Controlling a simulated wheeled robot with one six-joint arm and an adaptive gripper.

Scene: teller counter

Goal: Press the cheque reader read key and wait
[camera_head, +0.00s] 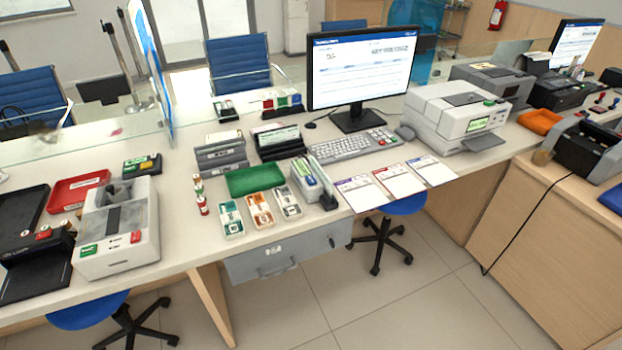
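A white and grey desk machine (145,215) stands at the left of the counter and looks like the cheque reader, though I cannot read its labels. It has a dark slot along its top. A green key (89,250) sits at its front left, and a red key (136,237) sits at its front right. I cannot tell from here whether either key is pressed. My gripper is not in view, and nothing touches the machine.
A black device (40,243) with red keys stands close left of the machine, with a red tray (75,190) behind. A glass screen (80,155) runs behind the counter. A green tray (255,180), monitor (360,68) and white printer (455,115) stand right. Blue stools (85,312) stand below.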

